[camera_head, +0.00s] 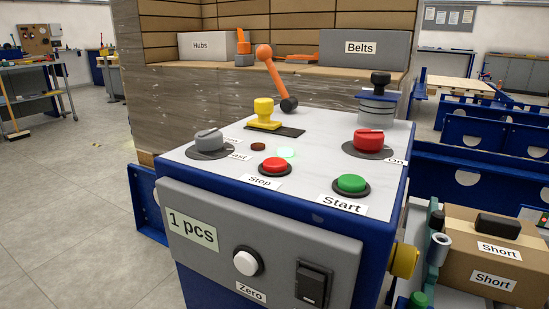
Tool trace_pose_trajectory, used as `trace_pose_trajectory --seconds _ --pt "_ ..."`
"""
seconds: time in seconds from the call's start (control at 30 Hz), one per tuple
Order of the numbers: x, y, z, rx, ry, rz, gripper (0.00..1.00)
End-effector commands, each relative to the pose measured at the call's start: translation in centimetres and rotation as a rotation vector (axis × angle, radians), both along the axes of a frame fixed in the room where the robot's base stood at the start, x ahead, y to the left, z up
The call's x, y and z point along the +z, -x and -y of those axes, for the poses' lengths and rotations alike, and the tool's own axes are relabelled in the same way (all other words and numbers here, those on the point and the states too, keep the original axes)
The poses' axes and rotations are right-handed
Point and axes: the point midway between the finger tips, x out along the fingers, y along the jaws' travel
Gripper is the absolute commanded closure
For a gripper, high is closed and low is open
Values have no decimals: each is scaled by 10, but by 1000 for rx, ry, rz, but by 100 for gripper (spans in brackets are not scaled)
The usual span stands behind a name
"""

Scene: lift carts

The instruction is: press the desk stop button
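The desk stop button is a round red button (275,165) in a dark ring on the sloping light top of the blue control desk (320,200). A "Stop" label (264,182) lies just in front of it. Its cap stands clear, with nothing over it. The green start button (352,184) sits to its right, behind a "Start" label (342,203). A larger red rotary knob (369,139), near an "On" label, is behind and to the right. My gripper is not in view.
A lit green lamp (286,152) and a dark red lamp (258,146) sit behind the stop button. A grey knob (209,141), yellow handle (264,113), orange lever (275,75) and black-topped grey cylinder (378,100) surround them. Open floor (70,200) lies left.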

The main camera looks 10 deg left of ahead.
Motion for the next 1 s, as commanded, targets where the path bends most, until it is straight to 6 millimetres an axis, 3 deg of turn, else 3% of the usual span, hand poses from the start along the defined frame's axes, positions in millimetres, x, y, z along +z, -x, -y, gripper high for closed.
trace_pose_trajectory --seconds 0.03,0.37,1.0 --pt "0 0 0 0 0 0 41" --pt "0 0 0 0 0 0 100" --pt "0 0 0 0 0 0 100"
